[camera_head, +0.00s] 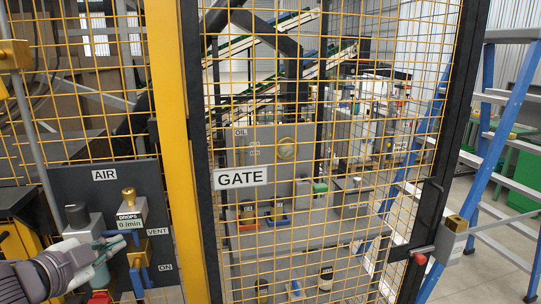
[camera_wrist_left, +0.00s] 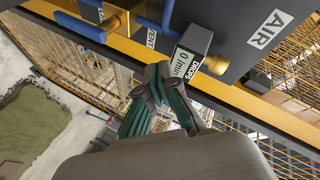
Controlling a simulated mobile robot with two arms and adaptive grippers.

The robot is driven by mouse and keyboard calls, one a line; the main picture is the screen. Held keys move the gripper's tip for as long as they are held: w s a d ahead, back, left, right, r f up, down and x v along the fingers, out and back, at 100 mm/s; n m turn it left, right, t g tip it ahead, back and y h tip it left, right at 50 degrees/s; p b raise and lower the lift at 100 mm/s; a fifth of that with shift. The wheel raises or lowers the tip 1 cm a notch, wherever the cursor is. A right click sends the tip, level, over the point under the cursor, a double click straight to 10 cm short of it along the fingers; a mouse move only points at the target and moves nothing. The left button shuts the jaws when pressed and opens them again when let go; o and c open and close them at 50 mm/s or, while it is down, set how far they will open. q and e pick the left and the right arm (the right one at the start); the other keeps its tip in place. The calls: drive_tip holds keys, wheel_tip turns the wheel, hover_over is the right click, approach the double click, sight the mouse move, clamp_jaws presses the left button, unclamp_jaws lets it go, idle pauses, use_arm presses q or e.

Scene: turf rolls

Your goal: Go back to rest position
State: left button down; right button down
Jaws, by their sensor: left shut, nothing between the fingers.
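My left gripper (camera_head: 118,241) is at the lower left of the head view, in front of the dark panel marked AIR (camera_head: 104,174). Its fingers are together and hold nothing. In the left wrist view the shut fingers (camera_wrist_left: 158,82) point at the box marked DROPS 0/min (camera_wrist_left: 192,50). That box also shows in the head view (camera_head: 130,212), just above and beside the fingertips. I cannot tell whether the fingers touch it. My right gripper is in neither view.
A mesh gate (camera_head: 240,178) with a dark frame and a yellow post (camera_head: 176,130) stands right of the panel. Machinery is behind the mesh. A blue ladder (camera_head: 504,150) stands at the right. A green heap (camera_wrist_left: 30,120) lies on the floor in the wrist view.

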use_arm(q)
drive_tip(key=s+d+f+n+g+y, duration=0.15)
drive_tip(key=s+f, duration=0.25)
drive_tip(key=f, duration=0.4)
drive_tip(key=s+d+f+n+g, duration=0.2)
drive_tip(key=s+d+f+n, duration=0.1)
drive_tip(key=f, duration=0.4)
drive_tip(key=s+d+f+n+g, duration=0.15)
drive_tip(key=s+f, duration=0.25)
drive_tip(key=f, duration=0.4)
drive_tip(key=s+d+f+n+g+y, duration=0.1)
drive_tip(key=s+d+f+n+g, duration=0.15)
drive_tip(key=s+f, duration=0.4)
drive_tip(key=s+d+f+n+g, duration=0.1)
drive_tip(key=s+f+n+g, duration=0.2)
drive_tip(key=s, duration=0.7)
wheel_tip(320, 180, down, 25)
drive_tip(key=g, duration=0.1)
drive_tip(key=s+a+f+g, duration=0.1)
drive_tip(key=s+a+f, duration=0.1)
drive_tip(key=s+f, duration=1.5)
drive_tip(key=shift+a+f+m, duration=0.25)
drive_tip(key=shift+a+m, duration=0.1)
drive_tip(key=shift+m, duration=0.1)
drive_tip(key=shift+g, duration=0.25)
